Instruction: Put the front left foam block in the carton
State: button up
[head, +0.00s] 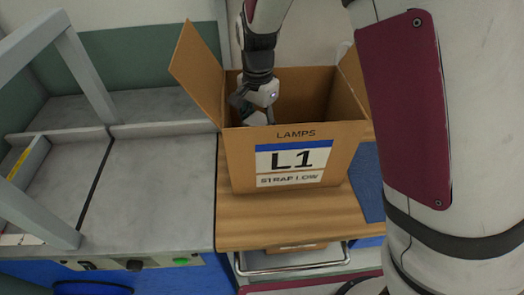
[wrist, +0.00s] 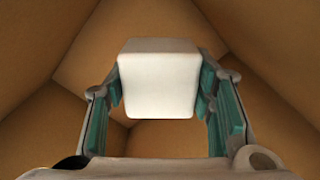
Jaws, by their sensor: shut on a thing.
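The carton (head: 240,172) is an open brown box labelled "LAMPS" and "L1", standing upright on a wooden top with its side flaps spread. My gripper (head: 257,108) reaches down into the left part of the carton in the head view, and its fingertips are partly hidden by the front wall. In the wrist view my gripper (wrist: 160,108) is shut on a white foam block (wrist: 158,80), with a green-padded finger at each side. Brown carton walls (wrist: 60,60) surround the block. The gap between the block and the carton floor cannot be judged.
A grey frame (head: 85,75) stands over a grey worktop (head: 160,170) at the left, close to the carton. The wooden top (head: 265,225) has a bare strip in front of the carton. A blue mat (head: 368,180) lies at its right. A metal rail (head: 295,265) runs below.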

notch_tip(320, 180, down, 11)
jog(key=shift+f, duration=0.1)
dwell(0.4)
jog(key=shift+f, duration=0.15)
jog(key=o, duration=0.8)
jog(key=shift+c, duration=0.2)
jog(key=shift+o, duration=0.3)
notch_tip(320, 180, up, 12)
jog(key=shift+r, duration=0.2)
jog(key=shift+r, duration=0.1)
